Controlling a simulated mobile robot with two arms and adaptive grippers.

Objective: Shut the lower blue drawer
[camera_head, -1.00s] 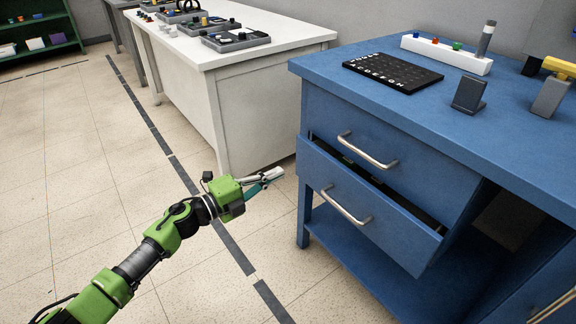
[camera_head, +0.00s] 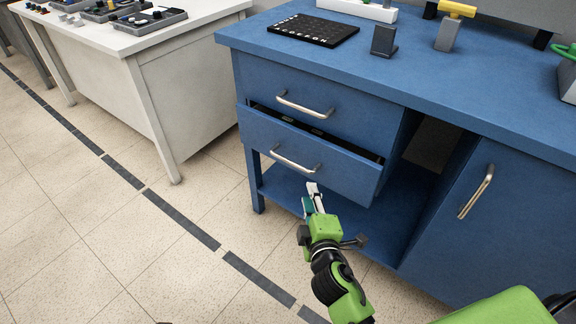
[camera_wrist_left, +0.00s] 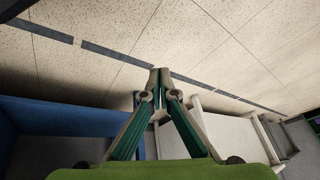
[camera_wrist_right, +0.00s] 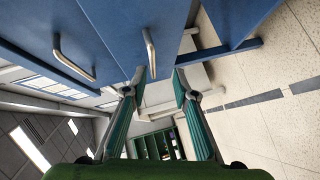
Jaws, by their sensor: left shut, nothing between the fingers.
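The blue desk has a lower drawer (camera_head: 270,140) pulled partly out, with a dark gap along its top edge. Its silver bar handle (camera_head: 294,160) faces the room. The upper blue drawer (camera_head: 345,112) above it looks shut. My right gripper (camera_head: 313,190) appears just below and in front of the lower drawer's handle; contact cannot be told. In the right wrist view its fingers (camera_wrist_right: 157,78) are apart and empty, with blue fronts and two silver handles beyond. My left gripper (camera_wrist_left: 159,72) shows only in its wrist view, shut and empty over floor.
The blue desktop (camera_head: 340,60) holds a black lettered board (camera_head: 315,30) and small stands. An open lower shelf (camera_head: 345,220) lies under the drawers, and a cupboard door (camera_head: 500,220) is at right. A white table (camera_head: 185,70) stands at left. Floor in front is clear.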

